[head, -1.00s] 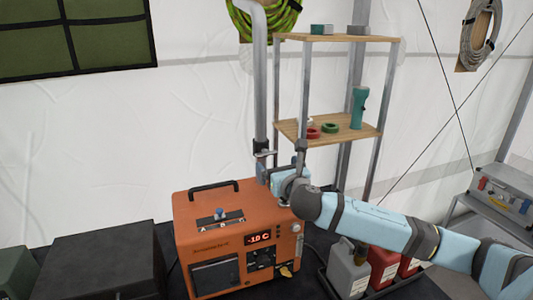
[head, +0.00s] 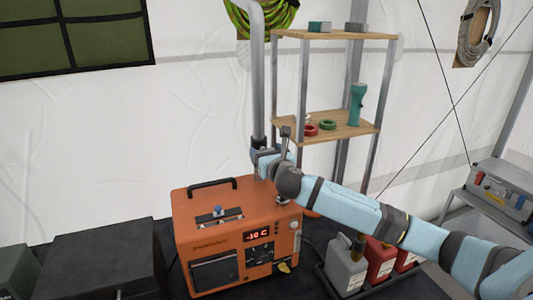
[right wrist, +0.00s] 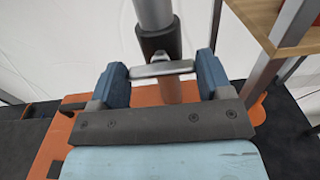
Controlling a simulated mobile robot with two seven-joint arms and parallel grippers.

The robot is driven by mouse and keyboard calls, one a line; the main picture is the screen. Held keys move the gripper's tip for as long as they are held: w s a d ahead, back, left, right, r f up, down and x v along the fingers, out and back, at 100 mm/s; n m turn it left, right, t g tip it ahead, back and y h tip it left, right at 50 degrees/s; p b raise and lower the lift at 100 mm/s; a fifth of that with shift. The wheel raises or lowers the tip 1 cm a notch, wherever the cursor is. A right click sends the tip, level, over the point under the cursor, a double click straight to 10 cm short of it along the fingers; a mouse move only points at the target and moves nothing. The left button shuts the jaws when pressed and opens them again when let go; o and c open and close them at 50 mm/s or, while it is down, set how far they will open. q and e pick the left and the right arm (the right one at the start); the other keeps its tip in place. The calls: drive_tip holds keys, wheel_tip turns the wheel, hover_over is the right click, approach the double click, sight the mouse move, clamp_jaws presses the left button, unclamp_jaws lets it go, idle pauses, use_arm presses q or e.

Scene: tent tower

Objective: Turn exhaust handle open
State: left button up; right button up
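The exhaust handle (right wrist: 162,68) is a short, flat metal bar across a dark collar on the grey exhaust pipe (head: 257,85). The pipe rises above the orange heater (head: 205,239), whose red display reads about -10 C. My right gripper (head: 264,160) is at the collar in the head view and covers most of the handle there. In the right wrist view its two blue fingers (right wrist: 162,75) are wide apart, one beside each end of the bar. I cannot tell whether they touch it. My left gripper is not in view.
A metal shelf (head: 345,125) with wooden boards stands close behind my right arm. A grey canister (head: 345,268) and red canisters (head: 380,261) stand right of the heater. A dark box (head: 100,264) sits to its left. The space above that box is clear.

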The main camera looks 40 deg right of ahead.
drive_tip(key=shift+m, duration=0.3)
drive_tip(key=m, duration=0.8)
drive_tip(key=m+p, duration=0.1)
drive_tip(key=m, duration=0.8)
drive_tip(key=shift+d+f, duration=0.15)
drive_tip(key=shift+d, duration=0.05)
idle(0.6)
drive_tip(key=o, duration=0.9)
drive_tip(key=shift+o, duration=0.2)
